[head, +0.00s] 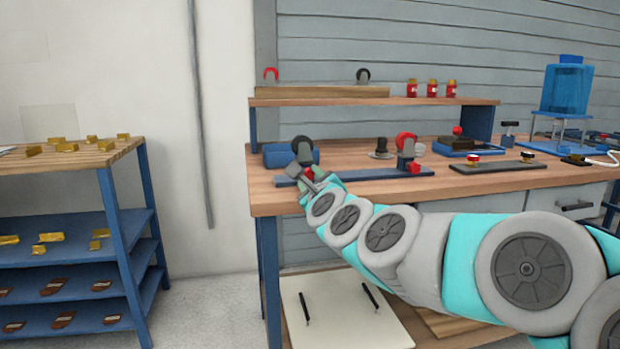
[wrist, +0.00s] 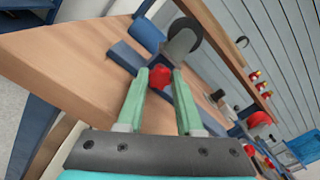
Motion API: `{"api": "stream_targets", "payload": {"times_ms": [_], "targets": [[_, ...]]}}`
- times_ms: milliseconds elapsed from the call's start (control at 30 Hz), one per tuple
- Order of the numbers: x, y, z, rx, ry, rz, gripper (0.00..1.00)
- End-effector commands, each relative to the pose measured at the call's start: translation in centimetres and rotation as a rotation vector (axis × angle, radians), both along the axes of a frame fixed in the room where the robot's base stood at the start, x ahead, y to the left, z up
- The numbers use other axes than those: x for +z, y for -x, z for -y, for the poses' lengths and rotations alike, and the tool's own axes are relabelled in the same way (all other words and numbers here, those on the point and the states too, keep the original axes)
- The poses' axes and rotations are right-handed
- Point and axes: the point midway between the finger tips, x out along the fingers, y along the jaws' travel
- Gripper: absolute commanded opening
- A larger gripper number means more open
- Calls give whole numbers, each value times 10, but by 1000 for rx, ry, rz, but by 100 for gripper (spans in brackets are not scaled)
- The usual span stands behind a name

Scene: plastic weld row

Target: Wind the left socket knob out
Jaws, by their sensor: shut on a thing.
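The left socket knob (head: 309,171) is red and sits low on the front of a grey upright socket (head: 303,155) that carries a dark wheel. In the wrist view the red knob (wrist: 160,78) is between the two green fingers, near their tips. My gripper (head: 306,180) is shut on it, and it also shows in the wrist view (wrist: 162,84). The grey socket body (wrist: 181,46) stands just beyond the knob. The blue base bar (head: 350,175) runs under the socket. My fingers partly hide the knob in the head view.
A second grey socket (head: 407,150) with a red wheel and red knob stands at the bar's right end. A blue block (head: 285,156) lies behind the left socket. A wooden shelf (head: 450,102) overhangs the back of the bench. My arm reaches in from the right.

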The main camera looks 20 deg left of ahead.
Motion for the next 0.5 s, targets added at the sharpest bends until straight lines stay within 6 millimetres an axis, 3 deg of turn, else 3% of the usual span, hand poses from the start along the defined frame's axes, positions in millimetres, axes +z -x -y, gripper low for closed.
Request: {"api": "stream_targets", "payload": {"times_ms": [500], "targets": [[-1, 1, -1, 2, 77, 46, 0]]}}
